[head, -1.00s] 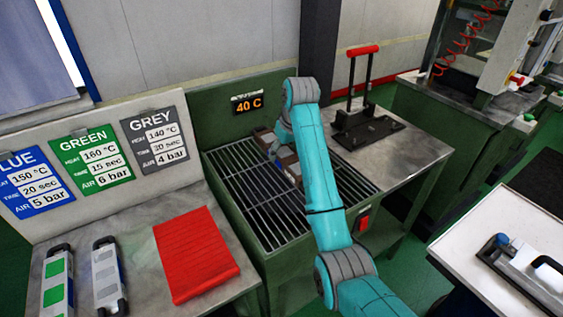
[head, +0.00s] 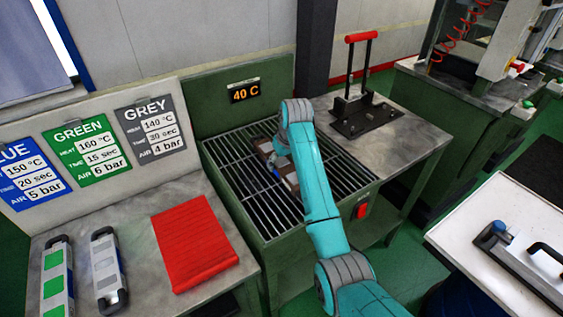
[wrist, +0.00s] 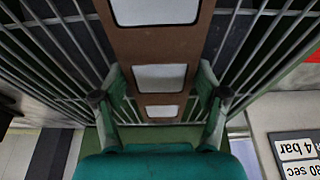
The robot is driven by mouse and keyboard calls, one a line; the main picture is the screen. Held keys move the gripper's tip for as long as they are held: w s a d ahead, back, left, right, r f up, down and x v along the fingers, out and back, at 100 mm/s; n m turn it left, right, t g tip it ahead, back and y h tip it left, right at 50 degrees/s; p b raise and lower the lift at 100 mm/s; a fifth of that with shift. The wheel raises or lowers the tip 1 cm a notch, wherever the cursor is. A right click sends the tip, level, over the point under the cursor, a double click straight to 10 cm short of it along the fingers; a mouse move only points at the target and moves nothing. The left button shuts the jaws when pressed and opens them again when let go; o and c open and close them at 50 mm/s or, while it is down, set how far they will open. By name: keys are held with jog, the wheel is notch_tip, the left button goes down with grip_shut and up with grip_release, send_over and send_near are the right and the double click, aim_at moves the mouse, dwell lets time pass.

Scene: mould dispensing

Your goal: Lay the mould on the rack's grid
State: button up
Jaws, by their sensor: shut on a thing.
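The mould (wrist: 163,45) is a long brown frame with pale rectangular panels, seen close up in the wrist view. In the head view the mould (head: 291,182) shows over the middle of the grid, partly hidden by my arm. My gripper (wrist: 160,97) is shut on it, one finger against each long side. In the head view my gripper (head: 277,166) is low over the bars. The rack's grid (head: 234,168) is a set of dark metal bars in a green housing. The mould is very close to the bars; I cannot tell whether it touches.
A green back panel carries a 40 C display (head: 245,91). A black stand with a red handle (head: 362,37) stands right of the grid. A red mat (head: 195,243) and two grey tools lie on the left bench. Bars around the mould are bare.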

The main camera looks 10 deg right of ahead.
jog(key=shift+f, duration=0.1)
jog(key=shift+f, duration=0.1)
jog(key=o, duration=1.8)
jog(key=shift+f, duration=0.1)
